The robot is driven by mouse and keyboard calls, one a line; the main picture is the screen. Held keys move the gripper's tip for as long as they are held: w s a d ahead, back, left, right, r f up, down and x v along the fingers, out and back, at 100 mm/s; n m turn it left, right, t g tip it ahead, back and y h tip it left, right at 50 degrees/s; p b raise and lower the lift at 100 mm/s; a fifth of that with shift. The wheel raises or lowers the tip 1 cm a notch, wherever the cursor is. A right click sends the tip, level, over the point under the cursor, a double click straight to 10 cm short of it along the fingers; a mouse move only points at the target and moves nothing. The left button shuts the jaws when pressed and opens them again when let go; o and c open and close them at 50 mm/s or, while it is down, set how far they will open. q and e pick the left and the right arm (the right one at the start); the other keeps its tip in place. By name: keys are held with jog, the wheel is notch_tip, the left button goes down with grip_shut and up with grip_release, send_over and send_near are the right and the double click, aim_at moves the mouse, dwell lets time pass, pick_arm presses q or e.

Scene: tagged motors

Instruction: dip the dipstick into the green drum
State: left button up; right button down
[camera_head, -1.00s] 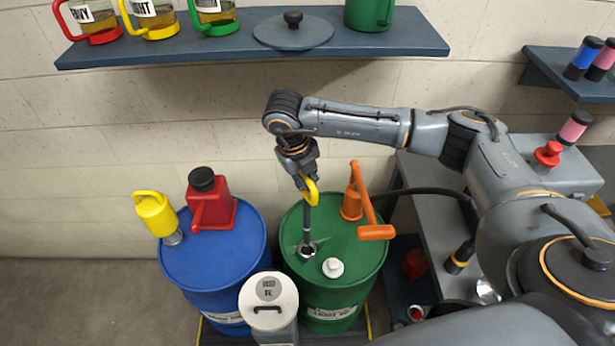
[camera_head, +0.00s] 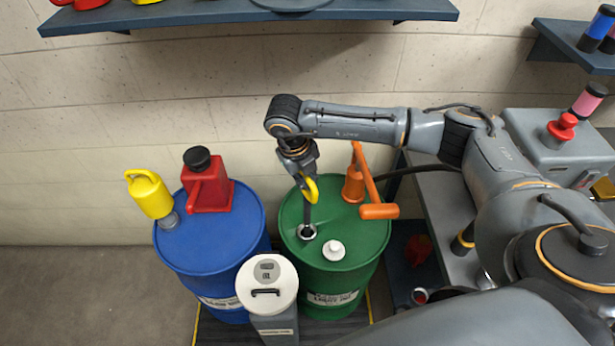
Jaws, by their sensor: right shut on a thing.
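My right gripper (camera_head: 302,172) is above that hole, shut on the yellow handle of the dipstick (camera_head: 312,188). The dipstick's dark rod hangs nearly upright from the gripper, and its lower end goes into the hole. How deep it reaches inside is hidden. My left gripper is not in view.
A white cap (camera_head: 334,250) and an orange pump (camera_head: 353,185) are on the green drum's lid. A grey canister with a white lid (camera_head: 266,282) stands in front.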

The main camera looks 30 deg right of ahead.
aim_at(307, 215)
jog(key=shift+a+f+b+x, duration=0.15)
jog(key=shift+a+b+x, duration=0.4)
jog(key=shift+b+x, duration=1.8)
jog(key=shift+a+f+b+x, duration=0.1)
jog(key=shift+a+b+x, duration=0.5)
jog(key=shift+b+x, duration=1.75)
jog(key=shift+a+f+b+x, duration=0.15)
jog(key=shift+a+b+x, duration=0.4)
jog(key=shift+b+x, duration=1.75)
jog(key=shift+s+d+f+p, duration=0.1)
jog(key=shift+d+f+p, duration=0.05)
jog(key=shift+f+p, duration=0.5)
